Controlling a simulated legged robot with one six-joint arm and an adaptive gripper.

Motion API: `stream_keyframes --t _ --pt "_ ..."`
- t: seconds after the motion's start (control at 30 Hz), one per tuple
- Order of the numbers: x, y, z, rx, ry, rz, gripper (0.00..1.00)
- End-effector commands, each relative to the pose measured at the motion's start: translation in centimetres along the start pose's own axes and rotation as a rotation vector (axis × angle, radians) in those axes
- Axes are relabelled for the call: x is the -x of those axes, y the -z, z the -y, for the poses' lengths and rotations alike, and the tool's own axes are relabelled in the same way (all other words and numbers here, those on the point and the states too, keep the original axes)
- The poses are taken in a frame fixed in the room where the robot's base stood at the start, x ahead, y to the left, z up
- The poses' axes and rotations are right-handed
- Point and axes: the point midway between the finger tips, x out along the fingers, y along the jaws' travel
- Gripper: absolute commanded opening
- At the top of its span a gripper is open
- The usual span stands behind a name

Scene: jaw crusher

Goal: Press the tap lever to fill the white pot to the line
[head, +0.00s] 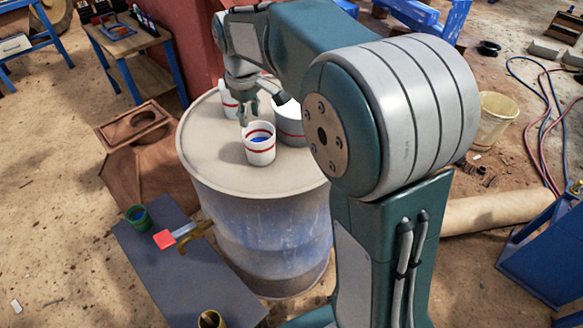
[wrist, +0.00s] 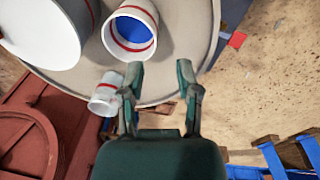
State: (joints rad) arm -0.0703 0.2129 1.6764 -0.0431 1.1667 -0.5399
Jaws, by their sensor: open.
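A white pot (head: 260,152) with red bands stands upright on the drum top, blue showing inside; it also shows in the wrist view (wrist: 114,30). Its blue surface appears below the rim, but its exact level against the red line is unclear. The tap's red lever (head: 164,240) sticks out left of the brass tap body (head: 190,236), low in front of the drum; the lever is a small red patch in the wrist view (wrist: 237,39). My gripper (head: 249,110) is open and empty above the drum, just behind the pot and away from the lever.
A larger pot (head: 290,124) stands right of the white pot, and a smaller white cup (head: 229,104) behind it. The drum (head: 260,215) fills the middle. A green cup (head: 138,218) sits on the dark bench (head: 195,285). A wooden table (head: 125,45) is at back left.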

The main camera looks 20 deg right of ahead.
Motion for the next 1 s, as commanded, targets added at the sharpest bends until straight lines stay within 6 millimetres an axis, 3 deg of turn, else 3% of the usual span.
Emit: stream_keyframes --t 0.2,0.5,1.0 --pt "2.9 -3.9 1.8 -0.109 -0.031 -0.066 0.43" --pt "5.2 -9.3 4.7 -0.258 -0.061 -0.158 0.43" --pt "5.4 -18.1 9.9 -0.503 -0.091 -0.318 0.43"
